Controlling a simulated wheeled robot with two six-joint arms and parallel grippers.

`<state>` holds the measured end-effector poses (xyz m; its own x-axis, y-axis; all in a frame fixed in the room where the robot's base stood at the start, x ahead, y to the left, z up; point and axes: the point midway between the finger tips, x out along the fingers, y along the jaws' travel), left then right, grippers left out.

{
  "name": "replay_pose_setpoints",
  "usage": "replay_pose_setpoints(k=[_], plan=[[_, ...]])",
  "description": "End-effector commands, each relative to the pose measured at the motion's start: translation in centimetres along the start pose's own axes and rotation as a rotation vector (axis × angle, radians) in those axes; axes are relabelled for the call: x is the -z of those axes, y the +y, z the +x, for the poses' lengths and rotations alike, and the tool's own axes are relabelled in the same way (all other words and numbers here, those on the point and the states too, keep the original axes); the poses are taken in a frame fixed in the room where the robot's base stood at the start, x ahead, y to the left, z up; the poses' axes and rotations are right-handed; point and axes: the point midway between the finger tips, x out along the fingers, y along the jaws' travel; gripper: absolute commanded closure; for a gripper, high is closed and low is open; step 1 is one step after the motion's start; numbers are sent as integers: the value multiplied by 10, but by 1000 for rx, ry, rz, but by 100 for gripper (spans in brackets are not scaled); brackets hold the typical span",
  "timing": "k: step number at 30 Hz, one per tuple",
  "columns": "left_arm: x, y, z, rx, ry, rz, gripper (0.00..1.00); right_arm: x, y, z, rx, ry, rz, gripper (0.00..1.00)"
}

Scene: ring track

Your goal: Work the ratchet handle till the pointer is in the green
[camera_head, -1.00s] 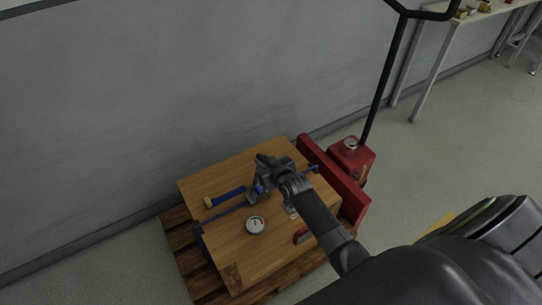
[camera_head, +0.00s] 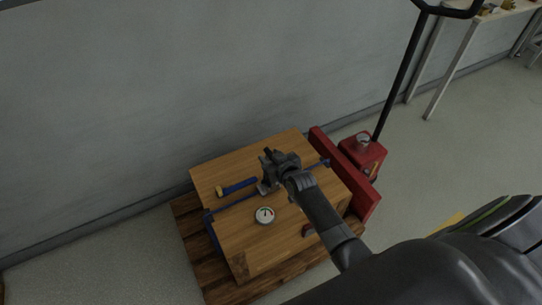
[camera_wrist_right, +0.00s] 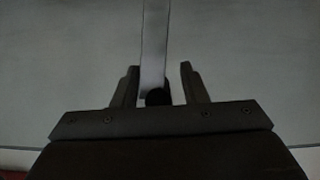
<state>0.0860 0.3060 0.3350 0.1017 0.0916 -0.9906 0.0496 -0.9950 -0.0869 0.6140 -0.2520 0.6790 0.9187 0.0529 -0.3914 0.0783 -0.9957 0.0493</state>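A wooden crate (camera_head: 215,176) stands on a pallet with a blue strap (camera_head: 232,205) across its top. The metal ratchet (camera_head: 264,188) sits on the strap, partly hidden by my right gripper (camera_head: 274,158). In the right wrist view the pale grey ratchet handle (camera_wrist_right: 154,45), with a dark round end, stands between the fingers of my right gripper (camera_wrist_right: 160,85). It is close to the left finger, with a gap at the right one, so the gripper looks open around it. The round white gauge (camera_head: 264,215) lies on the crate; its pointer is too small to read. My left gripper is out of view.
A blue bar with a yellow end (camera_head: 237,187) lies on the crate behind the strap. A red pallet jack (camera_head: 362,152) with a tall black handle stands at the right side. A grey wall (camera_head: 150,100) is close behind. A table (camera_head: 490,18) is at the far right.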

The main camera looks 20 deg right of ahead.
Motion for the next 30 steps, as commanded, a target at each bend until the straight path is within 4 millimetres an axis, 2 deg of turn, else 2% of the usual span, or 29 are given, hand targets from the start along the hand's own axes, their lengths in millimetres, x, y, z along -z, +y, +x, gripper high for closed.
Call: replay_pose_setpoints(k=[7, 11, 17, 30], plan=[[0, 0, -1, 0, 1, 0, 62, 2, 1, -2, -2, 5, -4, 60], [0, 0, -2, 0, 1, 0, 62, 3, 1, -10, -2, 6, -4, 60], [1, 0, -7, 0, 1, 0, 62, 2, 1, -40, -2, 5, -3, 60], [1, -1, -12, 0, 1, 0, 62, 1, 0, -121, -1, 3, -3, 60]])
